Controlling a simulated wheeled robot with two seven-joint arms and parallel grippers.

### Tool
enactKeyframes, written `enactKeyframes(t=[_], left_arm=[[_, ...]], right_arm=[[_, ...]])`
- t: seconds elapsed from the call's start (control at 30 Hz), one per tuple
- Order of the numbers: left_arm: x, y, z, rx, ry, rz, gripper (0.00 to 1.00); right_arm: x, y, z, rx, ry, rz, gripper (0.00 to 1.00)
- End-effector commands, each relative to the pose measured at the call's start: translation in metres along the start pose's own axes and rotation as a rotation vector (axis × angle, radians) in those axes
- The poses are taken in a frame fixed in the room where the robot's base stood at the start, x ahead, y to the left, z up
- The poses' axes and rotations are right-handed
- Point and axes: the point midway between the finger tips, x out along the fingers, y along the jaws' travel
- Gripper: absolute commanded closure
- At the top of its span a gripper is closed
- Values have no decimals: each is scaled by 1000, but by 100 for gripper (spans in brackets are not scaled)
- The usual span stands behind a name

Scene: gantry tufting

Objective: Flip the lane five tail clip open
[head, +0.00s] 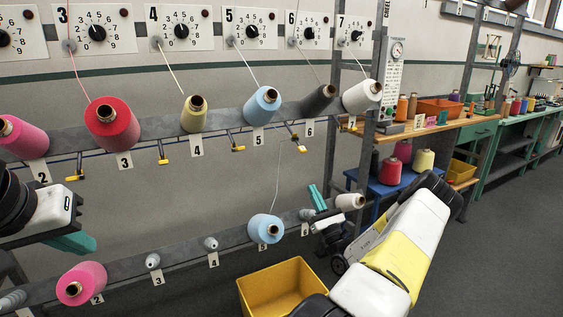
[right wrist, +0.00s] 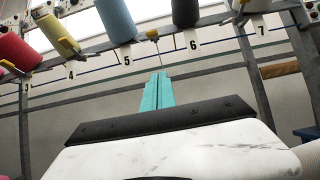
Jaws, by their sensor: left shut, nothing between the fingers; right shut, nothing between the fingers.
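The lane five tail clip (head: 295,138) is a small yellow-tipped clip hanging under the upper bar between the 5 and 6 tags. It also shows in the right wrist view (right wrist: 152,35), above my fingertips; whether its lever is open is too small to tell. A pale thread runs from near it down to the lower light blue cone (head: 265,228). My right gripper (head: 317,197) is shut and empty, its teal fingers pointing up below the clip and apart from it. My left gripper (head: 78,243) is shut and empty at the far left.
Upper cones, including the light blue lane five cone (head: 262,105), sit on the bar (head: 225,138). Similar clips hang at neighbouring lanes, such as this one (head: 238,149). A yellow bin (head: 272,286) is below the lower bar. A grey post (head: 366,115) stands right of lane 7.

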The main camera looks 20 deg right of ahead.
Motion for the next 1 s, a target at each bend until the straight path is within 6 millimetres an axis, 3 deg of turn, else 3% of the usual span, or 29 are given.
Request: enactKeyframes(t=[0.27, 0.67, 0.8, 1.0], left_arm=[[0, 0, 0, 0, 0, 0, 100], [0, 0, 0, 0, 0, 0, 100], [0, 0, 0, 0, 0, 0, 100], [0, 0, 0, 0, 0, 0, 100]], right_arm=[[22, 1, 0, 0, -1, 5, 100], [105, 2, 1, 0, -2, 6, 100], [107, 1, 24, -1, 1, 3, 100], [110, 1, 38, 0, 1, 3, 100]])
